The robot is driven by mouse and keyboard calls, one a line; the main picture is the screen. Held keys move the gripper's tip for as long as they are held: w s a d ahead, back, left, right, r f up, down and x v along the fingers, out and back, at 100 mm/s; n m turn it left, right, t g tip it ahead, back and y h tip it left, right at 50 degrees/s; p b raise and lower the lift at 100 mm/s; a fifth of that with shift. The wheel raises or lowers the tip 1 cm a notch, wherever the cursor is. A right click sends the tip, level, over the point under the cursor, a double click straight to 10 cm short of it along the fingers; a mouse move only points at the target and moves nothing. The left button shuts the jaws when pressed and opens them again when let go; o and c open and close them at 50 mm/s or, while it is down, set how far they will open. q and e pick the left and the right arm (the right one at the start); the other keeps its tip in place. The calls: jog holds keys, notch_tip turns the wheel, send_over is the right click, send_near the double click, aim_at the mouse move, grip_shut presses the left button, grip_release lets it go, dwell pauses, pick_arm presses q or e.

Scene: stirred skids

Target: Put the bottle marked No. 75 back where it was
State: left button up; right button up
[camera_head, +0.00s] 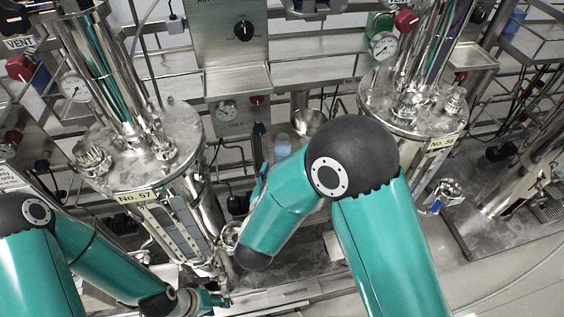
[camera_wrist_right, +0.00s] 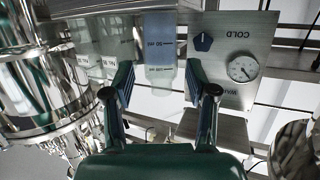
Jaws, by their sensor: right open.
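A clear bottle with a bluish tint and dark volume marks (camera_wrist_right: 160,52) is between the fingers of my right gripper (camera_wrist_right: 159,80) in the right wrist view. The fingers are open, one on each side, with gaps to the bottle. No number 75 is readable on it. A small bluish translucent thing, seemingly the same bottle (camera_head: 283,148), shows in the head view beside my right arm, which hides most of the right gripper there.
A steel vessel labelled No. 57 (camera_head: 140,150) stands at left and another labelled vessel (camera_head: 415,105) at right. Between them is a panel with a dark knob (camera_head: 243,30) and a gauge (camera_head: 227,111). A steel funnel or bowl (camera_head: 310,122) is close to my right arm.

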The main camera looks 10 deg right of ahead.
jog(key=v, duration=0.5)
notch_tip(320, 180, down, 17)
jog(key=s+d+n+g+y, duration=0.1)
jog(key=s+d+g+y, duration=0.15)
jog(key=g+y, duration=0.3)
jog(key=s+d+f+g+y, duration=0.1)
jog(key=s+f+g+y, duration=0.1)
jog(key=s+f+g, duration=0.2)
jog(key=s+d+f+n+g+y, duration=0.1)
jog(key=s+f, duration=0.4)
jog(key=s, duration=0.5)
jog(key=g+y, duration=0.1)
jog(key=g, duration=0.1)
jog(key=shift+d+n+g, duration=0.25)
jog(key=shift+n+g, duration=0.05)
jog(key=shift+g, duration=0.05)
jog(key=shift+s, duration=0.15)
notch_tip(320, 180, up, 7)
jog(key=p, duration=0.6)
jog(key=shift+f+p, duration=0.2)
jog(key=shift+p, duration=0.1)
jog(key=shift+c, duration=0.2)
